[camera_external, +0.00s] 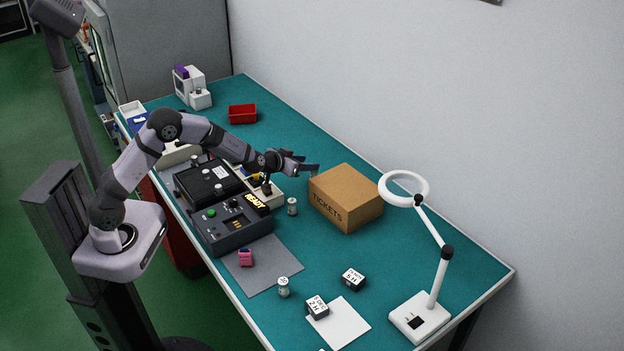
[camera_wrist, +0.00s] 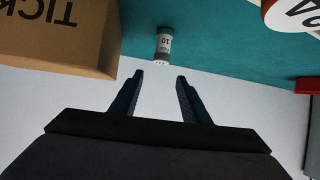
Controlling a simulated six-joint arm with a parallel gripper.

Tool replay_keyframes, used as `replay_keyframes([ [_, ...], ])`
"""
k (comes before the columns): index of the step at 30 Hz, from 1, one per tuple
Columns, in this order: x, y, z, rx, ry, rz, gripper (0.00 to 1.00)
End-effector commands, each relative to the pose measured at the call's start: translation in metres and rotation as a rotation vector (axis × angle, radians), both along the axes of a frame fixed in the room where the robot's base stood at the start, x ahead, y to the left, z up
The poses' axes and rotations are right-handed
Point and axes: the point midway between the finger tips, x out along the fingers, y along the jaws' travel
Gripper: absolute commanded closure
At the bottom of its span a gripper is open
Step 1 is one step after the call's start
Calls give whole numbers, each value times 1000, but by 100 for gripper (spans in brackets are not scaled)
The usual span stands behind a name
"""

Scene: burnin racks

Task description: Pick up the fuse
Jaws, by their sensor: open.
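Small grey-and-white cylinders stand upright on the teal bench. One cylinder (camera_external: 292,206) stands between the dark device and the cardboard box, another (camera_external: 284,287) near the front edge. My gripper (camera_external: 310,168) is above the bench at the box's back left corner. In the wrist view its two fingers (camera_wrist: 159,80) are apart, with nothing between them.
The cardboard "TICKETS" box (camera_external: 345,197) is close to my gripper and fills the left of the wrist view. A dark device (camera_external: 232,222) with a lit "READY" sign stands left. A white lamp (camera_external: 420,315) stands right. A red bin (camera_external: 242,113) sits at the back.

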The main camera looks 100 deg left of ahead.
Motion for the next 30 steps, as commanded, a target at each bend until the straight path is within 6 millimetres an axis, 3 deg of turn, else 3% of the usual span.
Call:
replay_keyframes([
  [8, 0, 0, -8, -1, 0, -1, 58],
  [15, 0, -1, -41, -3, 3, -1, 58],
  [21, 11, 16, -47, -2, -1, 0, 58],
  [30, 15, 22, -51, -1, -1, 0, 58],
])
